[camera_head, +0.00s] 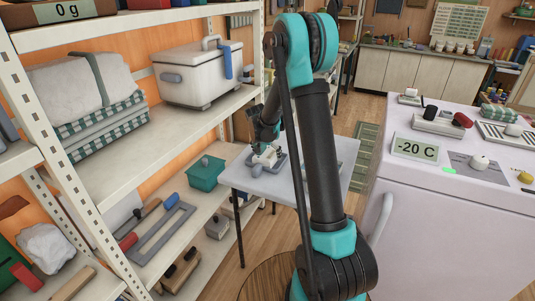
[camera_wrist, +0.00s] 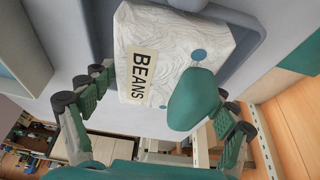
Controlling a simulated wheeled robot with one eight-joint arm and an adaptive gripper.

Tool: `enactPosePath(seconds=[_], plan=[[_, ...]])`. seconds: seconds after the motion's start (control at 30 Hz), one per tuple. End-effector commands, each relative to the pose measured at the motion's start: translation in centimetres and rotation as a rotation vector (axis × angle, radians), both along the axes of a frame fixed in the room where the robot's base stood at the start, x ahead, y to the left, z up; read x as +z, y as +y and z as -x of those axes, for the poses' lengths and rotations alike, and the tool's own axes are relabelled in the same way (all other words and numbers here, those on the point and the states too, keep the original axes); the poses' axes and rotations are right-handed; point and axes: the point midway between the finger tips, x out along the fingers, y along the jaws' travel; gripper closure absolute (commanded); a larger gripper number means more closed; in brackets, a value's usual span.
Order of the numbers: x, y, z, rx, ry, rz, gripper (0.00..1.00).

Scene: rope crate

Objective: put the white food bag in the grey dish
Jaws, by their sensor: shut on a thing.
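The white food bag (camera_wrist: 165,40), with a wavy grey pattern and a "BEANS" label, fills the middle of the wrist view. My gripper (camera_wrist: 165,95) is shut on it, with fingers on its left and right sides. A smooth green rounded shape (camera_wrist: 195,100) covers part of the bag; I cannot tell what it is. The grey dish (camera_wrist: 245,20) shows behind the bag, its rim partly hidden. In the head view, my gripper (camera_head: 265,145) holds the bag (camera_head: 265,157) at the grey dish (camera_head: 281,160) on a small pale table. I cannot tell whether the bag touches the dish.
The pale table (camera_head: 300,182) stands between shelves and a white freezer (camera_head: 440,220) marked -20 C. The left shelves hold a white cooler box (camera_head: 195,80), folded cloths (camera_head: 95,125) and a teal box (camera_head: 206,175). Wooden floor is open around the table.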

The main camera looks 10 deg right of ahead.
Motion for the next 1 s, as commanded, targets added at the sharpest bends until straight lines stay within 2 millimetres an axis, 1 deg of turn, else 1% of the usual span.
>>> enactPosePath(seconds=[0.37, 0.4, 0.5, 1.0], plan=[[-0.50, 0.00, -0.03, 0.000, 0.000, 0.000, 0.61], [-0.48, 0.00, -0.03, 0.000, 0.000, 0.000, 0.10], [-0.48, 0.01, -0.02, 0.000, 0.000, 0.000, 0.00], [-0.36, 0.04, 0.03, 0.000, 0.000, 0.000, 0.00]])
